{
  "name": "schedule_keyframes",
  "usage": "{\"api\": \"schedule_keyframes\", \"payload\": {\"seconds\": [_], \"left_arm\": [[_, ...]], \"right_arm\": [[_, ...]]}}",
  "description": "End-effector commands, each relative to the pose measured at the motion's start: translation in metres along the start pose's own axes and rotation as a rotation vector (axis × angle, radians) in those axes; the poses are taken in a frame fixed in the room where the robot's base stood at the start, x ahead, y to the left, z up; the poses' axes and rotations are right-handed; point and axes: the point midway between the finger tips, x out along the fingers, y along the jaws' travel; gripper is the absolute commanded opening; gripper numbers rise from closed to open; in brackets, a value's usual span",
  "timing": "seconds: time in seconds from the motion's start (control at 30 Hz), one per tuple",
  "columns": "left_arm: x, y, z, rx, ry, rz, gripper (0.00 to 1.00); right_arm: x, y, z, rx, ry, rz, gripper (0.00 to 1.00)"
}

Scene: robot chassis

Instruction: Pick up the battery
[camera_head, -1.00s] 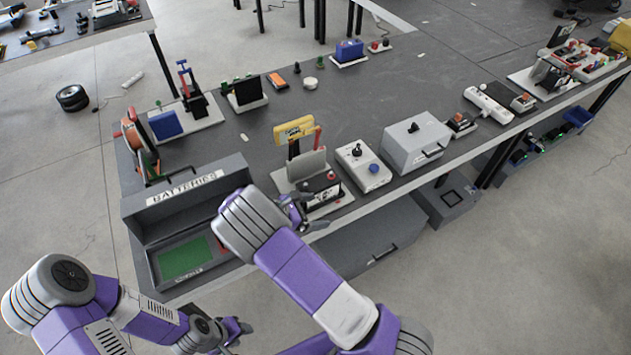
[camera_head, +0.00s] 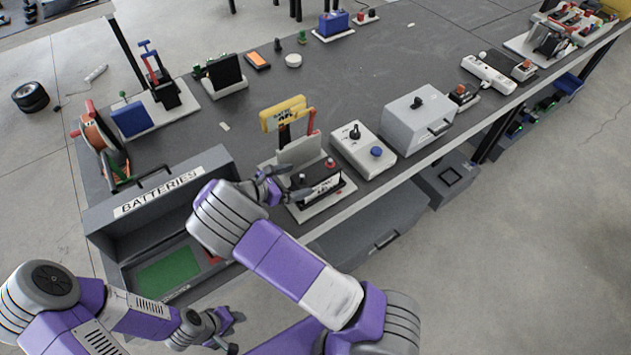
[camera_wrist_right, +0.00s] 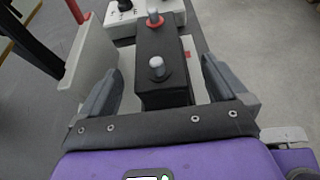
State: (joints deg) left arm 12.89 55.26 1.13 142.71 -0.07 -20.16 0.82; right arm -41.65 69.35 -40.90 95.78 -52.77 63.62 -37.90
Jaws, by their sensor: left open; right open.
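The battery (camera_head: 322,180) is a black box with a red-ringed terminal, standing on a white stand in the middle of the head view. In the right wrist view the battery (camera_wrist_right: 163,88) lies between the two fingers, with two metal posts on its top. My right gripper (camera_head: 285,184) is open at the battery's near left end. In the wrist view its fingers (camera_wrist_right: 160,75) stand on both sides of the battery, with visible gaps. My left gripper (camera_head: 228,328) is open and empty, low in the head view, in front of the bench.
An open grey box labelled BATTERIES (camera_head: 172,196) with a green panel (camera_head: 168,268) stands left of the battery. A grey upright plate (camera_head: 300,150) and a yellow sign (camera_head: 283,112) are behind it. A white switch box (camera_head: 362,148) is to its right.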

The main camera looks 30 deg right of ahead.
Motion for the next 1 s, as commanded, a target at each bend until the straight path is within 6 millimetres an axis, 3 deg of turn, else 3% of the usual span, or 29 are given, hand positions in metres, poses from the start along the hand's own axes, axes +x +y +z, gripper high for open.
{"api": "schedule_keyframes", "payload": {"seconds": [0.4, 0.7, 1.0], "left_arm": [[0.008, -0.003, 0.0, 0.0, 0.0, 0.0, 0.43], [0.008, -0.003, 0.0, 0.0, 0.0, 0.0, 0.43], [0.008, -0.003, 0.0, 0.0, 0.0, 0.0, 0.43]], "right_arm": [[0.055, 0.001, -0.001, -0.001, 0.0, -0.002, 0.99], [0.059, 0.002, 0.0, -0.001, 0.0, 0.0, 0.97], [0.059, 0.002, 0.0, -0.001, 0.001, 0.0, 0.51]]}}
